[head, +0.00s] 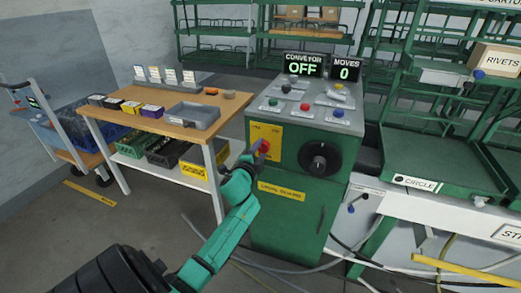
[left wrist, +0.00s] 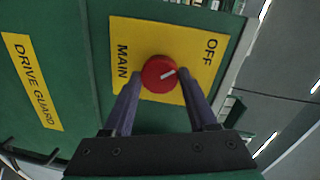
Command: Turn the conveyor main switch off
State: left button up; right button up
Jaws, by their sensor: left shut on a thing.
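The conveyor main switch (head: 265,146) is a red round knob on a yellow plate (head: 273,158) on the front of the green cabinet (head: 290,215). In the left wrist view the red knob (left wrist: 157,79) has a white mark pointing right and slightly up. The yellow plate there (left wrist: 145,32) carries the words "MAIN" and "OFF". My left gripper (head: 258,151) is at the knob, shut on it, with one finger on each side in the left wrist view (left wrist: 160,84). The display (head: 303,65) reads "CONVEYOR OFF". My right gripper is not in view.
A black dial (head: 320,159) sits right of the switch plate, and several coloured buttons (head: 305,107) are on the cabinet's sloped top. A second display (head: 344,69) reads "MOVES 0". A wooden-topped bench (head: 150,122) stands left. Hoses (head: 280,268) lie on the floor in front.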

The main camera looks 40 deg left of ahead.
pick_arm(q)
jog(key=shift+f, duration=0.1)
dwell(0.3)
jog(key=o, duration=1.4)
jog(key=shift+c, duration=0.2)
jog(key=v, duration=1.4)
jog(key=shift+s, duration=0.25)
jog(key=shift+d, duration=0.1)
